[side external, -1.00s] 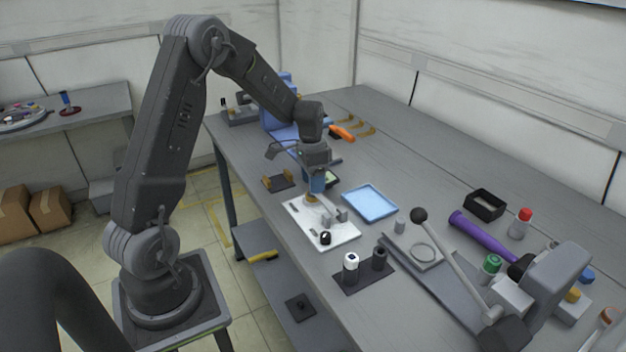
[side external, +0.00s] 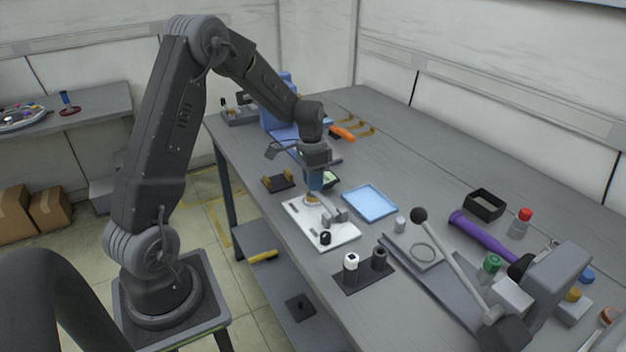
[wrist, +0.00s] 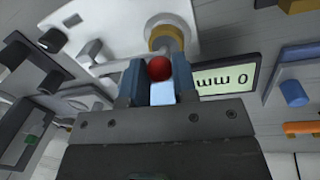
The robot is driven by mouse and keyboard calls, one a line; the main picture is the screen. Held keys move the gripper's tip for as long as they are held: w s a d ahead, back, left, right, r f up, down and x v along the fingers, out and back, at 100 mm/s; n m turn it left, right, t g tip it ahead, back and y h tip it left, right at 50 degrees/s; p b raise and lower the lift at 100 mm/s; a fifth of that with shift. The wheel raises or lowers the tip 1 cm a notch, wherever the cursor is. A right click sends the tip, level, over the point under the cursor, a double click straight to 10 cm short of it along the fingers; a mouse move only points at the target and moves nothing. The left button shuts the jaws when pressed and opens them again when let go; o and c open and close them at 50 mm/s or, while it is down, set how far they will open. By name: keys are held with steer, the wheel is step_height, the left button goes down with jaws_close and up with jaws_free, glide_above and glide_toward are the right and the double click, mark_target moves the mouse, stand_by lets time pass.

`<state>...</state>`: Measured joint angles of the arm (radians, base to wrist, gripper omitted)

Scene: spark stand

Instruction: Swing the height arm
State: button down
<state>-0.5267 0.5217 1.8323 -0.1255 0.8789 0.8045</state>
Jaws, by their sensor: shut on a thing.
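My gripper (side external: 314,184) points down over the white stand plate (side external: 345,231) in the side view. In the wrist view, the blue fingertips of my gripper (wrist: 158,82) stand on either side of a red ball knob (wrist: 158,68), shut on it. Just beyond the knob is a brass collar (wrist: 166,38) on a grey post, by the white plate (wrist: 112,14). The collar (side external: 311,197) also shows below my gripper in the side view. A display (wrist: 228,76) beside it shows "0 mm" upside down. The height arm under the knob is mostly hidden by my gripper.
Grey blocks (side external: 340,215) and a black knob (side external: 325,238) are on the plate. A blue tray (side external: 369,203) lies to its right. A dark holder with a white-capped bottle (side external: 351,268) stands in front. A lever with a black ball (side external: 419,215) rises at right.

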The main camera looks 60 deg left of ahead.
steer(key=shift+r, duration=0.15)
steer(key=shift+d+r+y, duration=0.55)
steer(key=shift+r+y, duration=0.3)
steer(key=shift+y, duration=0.35)
steer(key=d+r+y, duration=0.1)
steer(key=d+y, duration=0.1)
steer(key=y, duration=0.1)
steer(key=d+r+y, duration=0.2)
steer(key=y, duration=0.1)
steer(key=d+r+y, duration=0.1)
steer(key=d+y, duration=0.2)
steer(key=shift+d+r, duration=0.1)
steer(key=shift+r, duration=0.1)
steer(key=shift+d+f+y, duration=0.1)
steer(key=shift+d+y, duration=1.6)
steer(key=shift+d, duration=0.5)
steer(key=shift+f, duration=0.1)
steer(key=c, duration=0.9)
jaws_free()
